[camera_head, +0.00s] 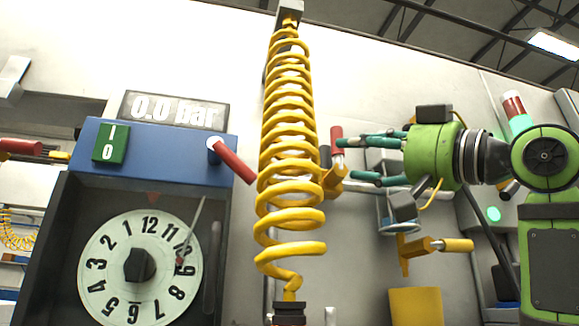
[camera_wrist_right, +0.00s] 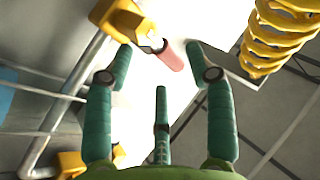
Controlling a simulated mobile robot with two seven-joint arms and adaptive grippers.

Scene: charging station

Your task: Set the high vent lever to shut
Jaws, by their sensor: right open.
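A vent lever with a red handle (camera_head: 337,136) stands roughly upright above a yellow valve body (camera_head: 335,183), just right of the coiled hose. In the right wrist view the red handle (camera_wrist_right: 171,56) lies between and just beyond my fingertips, and the yellow valve body (camera_wrist_right: 122,20) is at the upper left. My right gripper (camera_head: 348,160) comes in from the right with its teal fingers spread, close to the lever. It is open in the right wrist view (camera_wrist_right: 160,52), and nothing is gripped. Whether a finger touches the lever I cannot tell. My left gripper is out of view.
A yellow coiled hose (camera_head: 290,165) hangs close left of the lever. Another red lever (camera_head: 232,160) sits on a blue gauge panel (camera_head: 165,158) with a numbered dial (camera_head: 110,270). A lower yellow-handled valve (camera_head: 450,245) and a yellow container (camera_head: 416,305) are below my gripper.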

